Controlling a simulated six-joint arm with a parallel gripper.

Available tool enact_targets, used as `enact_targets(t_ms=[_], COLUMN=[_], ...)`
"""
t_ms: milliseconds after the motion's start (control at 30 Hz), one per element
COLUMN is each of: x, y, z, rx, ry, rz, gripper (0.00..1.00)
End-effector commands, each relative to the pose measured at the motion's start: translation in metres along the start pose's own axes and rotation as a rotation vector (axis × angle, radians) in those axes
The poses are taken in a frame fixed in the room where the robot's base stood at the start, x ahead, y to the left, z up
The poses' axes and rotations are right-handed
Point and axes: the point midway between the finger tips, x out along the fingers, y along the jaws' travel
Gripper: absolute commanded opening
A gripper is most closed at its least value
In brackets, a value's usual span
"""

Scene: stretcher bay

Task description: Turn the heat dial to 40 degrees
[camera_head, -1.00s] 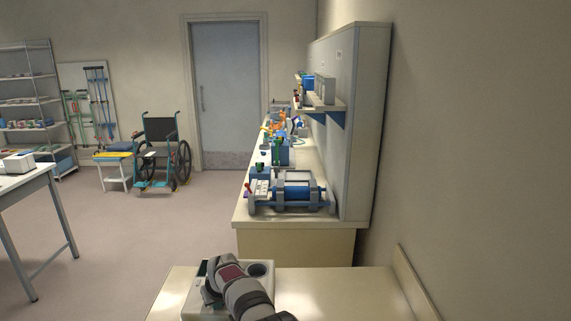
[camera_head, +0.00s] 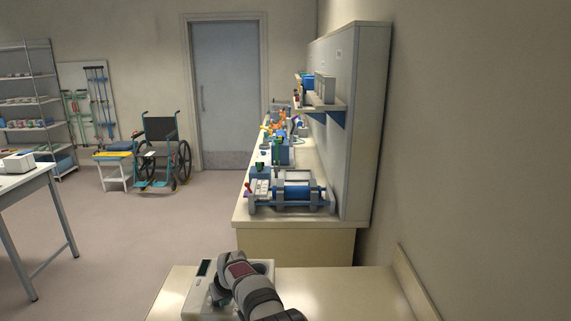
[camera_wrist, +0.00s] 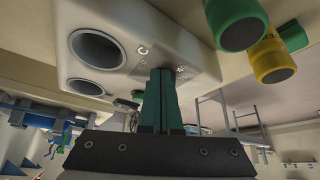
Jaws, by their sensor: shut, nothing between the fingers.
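In the wrist view the unit's pale face (camera_wrist: 120,20) shows two round dark wells and small white markings. My gripper (camera_wrist: 161,72) has its two teal fingers together, empty, with the tips over the face beside the markings. I cannot make out the heat dial; it may be behind the fingers. Whether the tips touch anything cannot be told.
Green (camera_wrist: 236,22) and yellow (camera_wrist: 273,62) cylinders are close to the right of the fingers in the wrist view. The near counter (camera_head: 340,290) is clear right of the unit. A workbench with blue equipment (camera_head: 292,193) stands beyond, by the wall.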

Motion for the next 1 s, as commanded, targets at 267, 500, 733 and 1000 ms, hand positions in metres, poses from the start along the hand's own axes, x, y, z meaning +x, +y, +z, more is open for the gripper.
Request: enact_targets(t_ms=[267,500,733,1000], x=[0.001,0.001,-0.003,-0.036], y=[0.005,0.005,0.007,0.007], z=[-0.002,-0.002,0.004,-0.013], rx=[0.001,0.0,0.001,0.0], ry=[0.001,0.001,0.002,0.003], rz=[0.0,0.0,0.0,0.0], gripper=[0.0,0.0,0.0,0.0])
